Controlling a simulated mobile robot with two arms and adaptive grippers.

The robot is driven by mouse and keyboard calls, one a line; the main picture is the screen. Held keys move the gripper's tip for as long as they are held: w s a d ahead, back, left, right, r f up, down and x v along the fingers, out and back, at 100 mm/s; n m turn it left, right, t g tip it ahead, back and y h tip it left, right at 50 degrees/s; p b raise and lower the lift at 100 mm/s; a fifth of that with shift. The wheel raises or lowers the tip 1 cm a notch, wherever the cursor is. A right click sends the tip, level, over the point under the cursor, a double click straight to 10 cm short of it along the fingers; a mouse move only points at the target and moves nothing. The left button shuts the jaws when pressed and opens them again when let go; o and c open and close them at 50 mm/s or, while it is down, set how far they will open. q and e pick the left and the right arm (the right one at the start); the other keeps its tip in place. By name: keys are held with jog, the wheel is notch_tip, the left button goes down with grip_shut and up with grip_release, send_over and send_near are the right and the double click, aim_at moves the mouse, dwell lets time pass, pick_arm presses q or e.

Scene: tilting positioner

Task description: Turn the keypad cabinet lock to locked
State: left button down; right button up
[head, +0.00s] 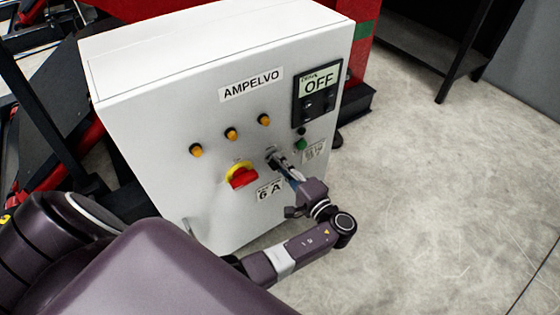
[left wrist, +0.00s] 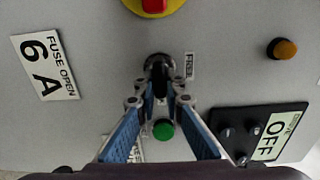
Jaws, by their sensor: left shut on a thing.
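The keypad cabinet (head: 160,130) is a white box marked AMPELVO, upright in the middle of the head view. Its lock (head: 271,153) is a small dark knob in a metal ring, right of the red and yellow switch; the left wrist view shows it close (left wrist: 158,64). A small label (left wrist: 189,66) beside the lock seems to read FREE. My left gripper (head: 282,165) reaches the front panel. In the left wrist view its fingertips (left wrist: 162,90) are closed on the lock's knob and partly hide it. My right gripper is not in view.
A red rotary switch on a yellow plate (head: 241,176) sits left of the lock. A green button (head: 301,144) and a display panel reading OFF (head: 318,84) are to the right. Several amber lamps (head: 231,134) are above. The floor (head: 430,190) at right is clear.

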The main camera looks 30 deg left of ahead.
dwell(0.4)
pick_arm(q)
jog(key=c, duration=2)
grip_release()
jog(key=shift+d, duration=0.2)
jog(key=v, duration=0.7)
